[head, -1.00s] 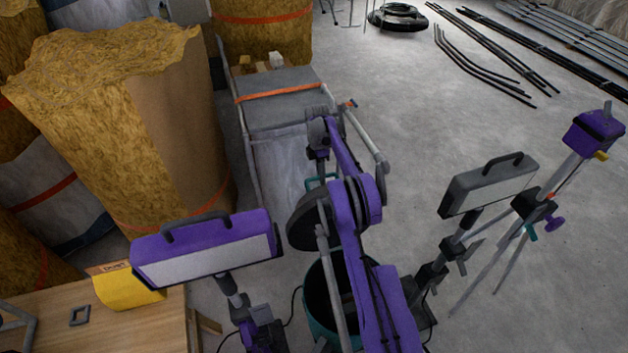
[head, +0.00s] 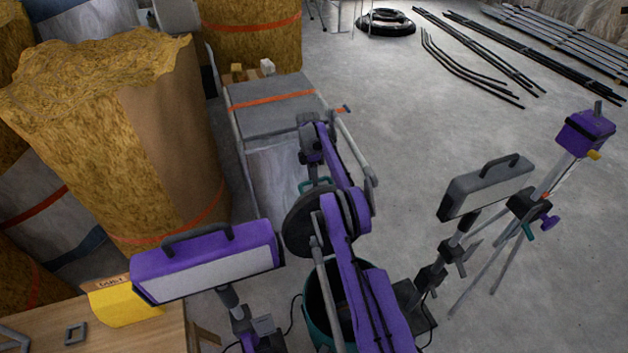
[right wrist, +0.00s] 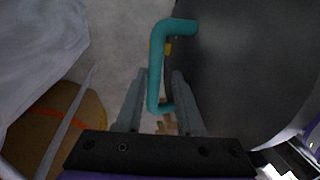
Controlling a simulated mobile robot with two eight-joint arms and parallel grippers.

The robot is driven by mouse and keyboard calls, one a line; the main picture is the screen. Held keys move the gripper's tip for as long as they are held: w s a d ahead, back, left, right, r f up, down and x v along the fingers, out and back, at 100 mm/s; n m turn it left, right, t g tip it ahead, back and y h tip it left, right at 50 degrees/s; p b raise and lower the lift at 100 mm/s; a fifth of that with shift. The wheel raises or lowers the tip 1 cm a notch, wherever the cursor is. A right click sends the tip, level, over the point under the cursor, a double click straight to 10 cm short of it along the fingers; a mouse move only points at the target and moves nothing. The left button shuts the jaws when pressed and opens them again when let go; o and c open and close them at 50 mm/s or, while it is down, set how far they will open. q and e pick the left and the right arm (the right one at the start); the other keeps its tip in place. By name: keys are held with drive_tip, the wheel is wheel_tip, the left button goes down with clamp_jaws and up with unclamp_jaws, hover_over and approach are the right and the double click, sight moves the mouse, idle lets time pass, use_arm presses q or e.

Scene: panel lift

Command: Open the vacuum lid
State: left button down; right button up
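The vacuum is a teal bin (head: 308,318) at the bottom centre of the head view, with its dark opening showing. Its dark grey round lid (head: 305,222) stands tilted up above the opening, partly hidden by my right arm; it fills the right of the right wrist view (right wrist: 240,70). A teal handle (head: 315,184) sticks out from the lid's far edge. My right gripper (head: 312,172) is at this handle. In the right wrist view the handle (right wrist: 154,75) lies between the parted fingers (right wrist: 160,72), near the left one, with a gap to the right one. My left gripper is out of view.
A purple work light (head: 208,262) stands left of the bin and a grey one (head: 487,188) right. A wooden table (head: 150,332) is at the lower left. Floor at the right is mostly clear.

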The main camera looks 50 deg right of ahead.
drive_tip(key=shift+o, duration=0.2)
drive_tip(key=shift+s+r, duration=0.1)
drive_tip(key=shift+r, duration=0.05)
drive_tip(key=shift+d+r, duration=0.15)
drive_tip(key=shift+r, duration=0.2)
drive_tip(key=r, duration=0.2)
drive_tip(key=r+p, duration=0.1)
drive_tip(key=r, duration=0.1)
drive_tip(key=shift+w+d, duration=0.15)
drive_tip(key=shift+w, duration=0.25)
drive_tip(key=r+p, duration=0.2)
drive_tip(key=p, duration=0.1)
drive_tip(key=r+p, duration=0.1)
drive_tip(key=p, duration=0.1)
drive_tip(key=w+r+p, duration=0.1)
drive_tip(key=r+p, duration=0.1)
drive_tip(key=p, duration=0.1)
drive_tip(key=shift+w+d+r+p, duration=0.1)
drive_tip(key=shift+d+r+p, duration=0.15)
drive_tip(key=shift+r+p, duration=0.1)
drive_tip(key=shift+f, duration=0.1)
